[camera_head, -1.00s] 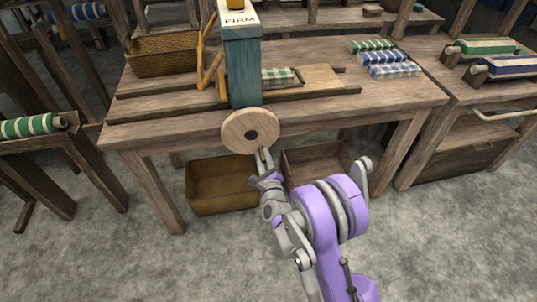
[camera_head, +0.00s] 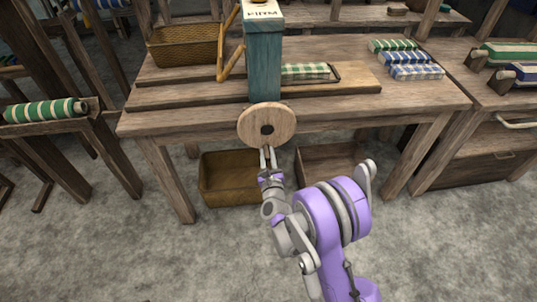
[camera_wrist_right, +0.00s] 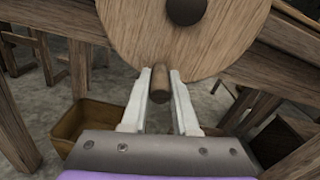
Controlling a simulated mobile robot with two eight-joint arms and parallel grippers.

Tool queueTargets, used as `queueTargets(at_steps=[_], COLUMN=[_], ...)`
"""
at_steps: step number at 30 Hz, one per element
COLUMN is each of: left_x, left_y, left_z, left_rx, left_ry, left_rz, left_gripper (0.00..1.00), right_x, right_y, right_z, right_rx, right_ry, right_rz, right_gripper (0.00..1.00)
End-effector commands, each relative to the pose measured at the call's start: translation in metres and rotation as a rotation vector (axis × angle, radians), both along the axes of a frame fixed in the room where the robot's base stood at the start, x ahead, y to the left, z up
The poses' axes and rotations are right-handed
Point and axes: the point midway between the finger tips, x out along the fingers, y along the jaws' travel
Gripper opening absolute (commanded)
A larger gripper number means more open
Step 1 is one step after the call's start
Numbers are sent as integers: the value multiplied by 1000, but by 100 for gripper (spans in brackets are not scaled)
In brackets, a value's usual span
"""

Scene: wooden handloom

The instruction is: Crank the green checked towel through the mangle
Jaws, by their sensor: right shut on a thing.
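The teal mangle (camera_head: 264,66) stands on the wooden table, with a round wooden crank wheel (camera_head: 267,124) on its front. The green checked towel (camera_head: 305,72) lies flat at the mangle's right side; its left end meets the mangle and whatever is inside is hidden. My right gripper (camera_head: 268,152) is at the bottom of the wheel. In the right wrist view, its fingers (camera_wrist_right: 160,92) are shut on the brown crank handle (camera_wrist_right: 159,82), which sticks out from the wheel (camera_wrist_right: 182,35). My left gripper is not in view.
A wicker basket (camera_head: 184,46) sits on the table left of the mangle. Several folded checked cloths (camera_head: 415,72) lie at the right. A brown bin (camera_head: 229,192) and a wooden crate (camera_head: 325,163) stand under the table. A roll of green striped cloth (camera_head: 40,111) is at the left.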

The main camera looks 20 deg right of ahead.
Motion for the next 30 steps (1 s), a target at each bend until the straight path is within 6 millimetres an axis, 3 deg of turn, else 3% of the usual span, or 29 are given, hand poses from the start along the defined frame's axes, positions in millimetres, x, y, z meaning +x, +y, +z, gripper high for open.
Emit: queueTargets(at_steps=[8,9,14,23,30], left_x=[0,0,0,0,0], left_y=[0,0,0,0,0], left_z=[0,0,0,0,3], left_rx=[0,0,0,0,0], left_ry=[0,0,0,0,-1], left_rz=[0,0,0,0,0], left_gripper=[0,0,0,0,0], right_x=[0,0,0,-1,-33], right_y=[1,1,1,1,8], right_z=[0,0,0,0,1], right_rx=[-2,-2,-2,-2,-1], right_ry=[1,1,1,1,-1], right_rz=[2,2,2,1,1], right_gripper=[0,31,58,58,58])
